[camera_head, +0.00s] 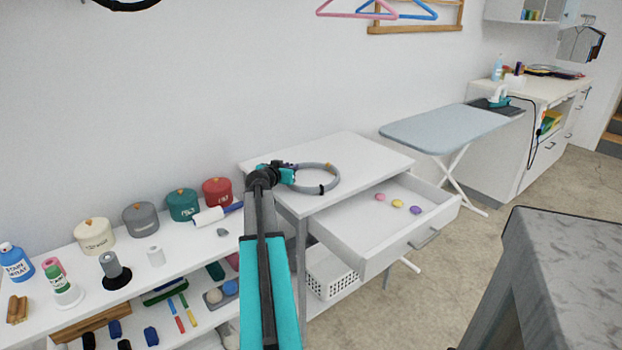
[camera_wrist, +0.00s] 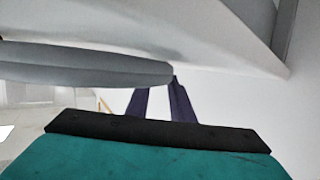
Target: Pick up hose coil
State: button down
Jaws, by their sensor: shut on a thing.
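The hose coil (camera_head: 338,177) is a grey ring with dark bands, over the top of the white cabinet. My gripper (camera_head: 292,170) is at its left side, with the jaws shut on the tube. In the wrist view a thick grey tube (camera_wrist: 80,66), seemingly the hose coil, crosses the left half and ends near my dark purple fingers (camera_wrist: 160,103). The exact contact is small in the head view and partly hidden in the wrist view. I cannot tell whether the coil touches the cabinet top.
The white cabinet (camera_head: 345,148) has an open drawer (camera_head: 345,230) holding pink, yellow and purple round items. A shelf at left carries several lidded pots (camera_head: 182,205) and bottles. An ironing board (camera_head: 440,128) stands behind right. A grey-topped counter (camera_head: 570,250) fills the right front.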

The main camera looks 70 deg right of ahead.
jog(key=shift+w+f, duration=0.1)
jog(key=shift+r, duration=1.7)
jog(key=s+a, duration=0.2)
jog(key=a, duration=0.2)
jog(key=s+a+r, duration=0.1)
jog(key=s+a, duration=0.1)
jog(key=a, duration=0.1)
jog(key=s+a+b, duration=0.1)
jog(key=s+a, duration=0.1)
jog(key=a, duration=0.2)
jog(key=shift+s+a+r, duration=0.15)
jog(key=shift+s+a, duration=0.15)
jog(key=shift+a, duration=0.05)
jog(key=shift+s+a+b, duration=0.3)
jog(key=shift+a+b, duration=0.2)
jog(key=shift+b, duration=0.65)
jog(key=shift+s+a+r+b, duration=0.1)
jog(key=shift+s+a+b, duration=0.2)
jog(key=shift+a+b, duration=0.5)
jog(key=shift+d, duration=0.15)
